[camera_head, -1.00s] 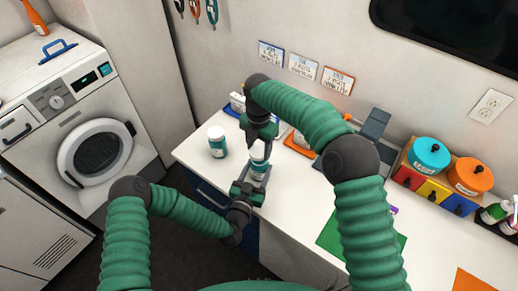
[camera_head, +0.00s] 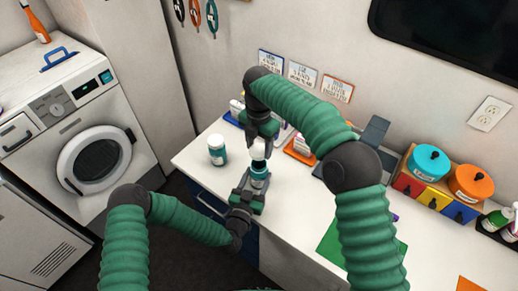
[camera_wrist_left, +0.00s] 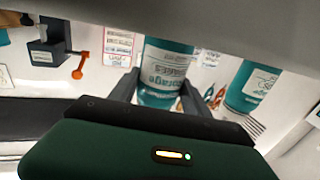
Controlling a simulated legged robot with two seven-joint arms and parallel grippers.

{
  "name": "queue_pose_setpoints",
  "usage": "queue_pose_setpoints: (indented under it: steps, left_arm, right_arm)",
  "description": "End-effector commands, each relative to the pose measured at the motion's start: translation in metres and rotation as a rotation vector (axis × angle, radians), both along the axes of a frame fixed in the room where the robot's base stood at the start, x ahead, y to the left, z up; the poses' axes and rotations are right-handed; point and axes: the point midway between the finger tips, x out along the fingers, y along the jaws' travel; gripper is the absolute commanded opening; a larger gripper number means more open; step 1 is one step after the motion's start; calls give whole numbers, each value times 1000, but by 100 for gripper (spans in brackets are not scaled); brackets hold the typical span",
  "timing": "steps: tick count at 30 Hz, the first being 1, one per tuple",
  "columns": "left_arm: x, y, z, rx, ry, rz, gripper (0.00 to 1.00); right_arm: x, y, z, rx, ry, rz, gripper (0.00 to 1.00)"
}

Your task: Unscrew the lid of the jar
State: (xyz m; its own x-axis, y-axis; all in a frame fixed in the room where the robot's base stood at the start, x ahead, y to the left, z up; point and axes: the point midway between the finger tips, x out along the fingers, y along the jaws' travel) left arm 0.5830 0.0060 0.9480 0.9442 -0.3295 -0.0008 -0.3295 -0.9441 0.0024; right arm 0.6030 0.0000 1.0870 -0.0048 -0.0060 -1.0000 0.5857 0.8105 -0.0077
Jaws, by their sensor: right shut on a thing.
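A teal jar (camera_head: 258,173) with a pale label is near the front-left edge of the white counter, at the middle of the head view. Its white lid (camera_head: 258,151) is just under my right gripper (camera_head: 260,141), which is shut on it from above. I cannot tell whether there is a gap between lid and jar. My left gripper (camera_head: 254,185) reaches in from below, one finger on each side of the jar. In the left wrist view the jar (camera_wrist_left: 166,72) sits between the dark fingertips; firm contact is unclear.
A second teal jar (camera_head: 217,150) with a white lid stands to the left on the counter (camera_head: 300,220). Blue and orange canisters (camera_head: 428,162) stand on coloured drawers at the right. A green mat (camera_head: 335,240) lies in front. A washer (camera_head: 95,155) is at left.

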Motion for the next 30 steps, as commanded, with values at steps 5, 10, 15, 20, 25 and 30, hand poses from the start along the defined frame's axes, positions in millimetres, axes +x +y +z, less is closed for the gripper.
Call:
queue_pose_setpoints:
  steps: [5,10,15,20,25,30]
  left_arm:
    - [0,0,0,0,0,0,78]
    - [0,0,0,0,0,0,81]
    - [-2,0,0,0,0,0,81]
    - [-22,7,-2,1,2,-2,81]
    - [-65,22,-4,-2,5,-2,81]
    - [-99,35,-3,0,2,-1,81]
  right_arm:
    - [0,0,0,0,0,0,2]
    - [0,0,0,0,0,0,2]
    - [0,0,-1,0,0,0,2]
    - [0,0,-5,0,0,0,2]
    - [0,0,-12,0,0,0,2]
    - [0,0,-17,0,0,0,2]
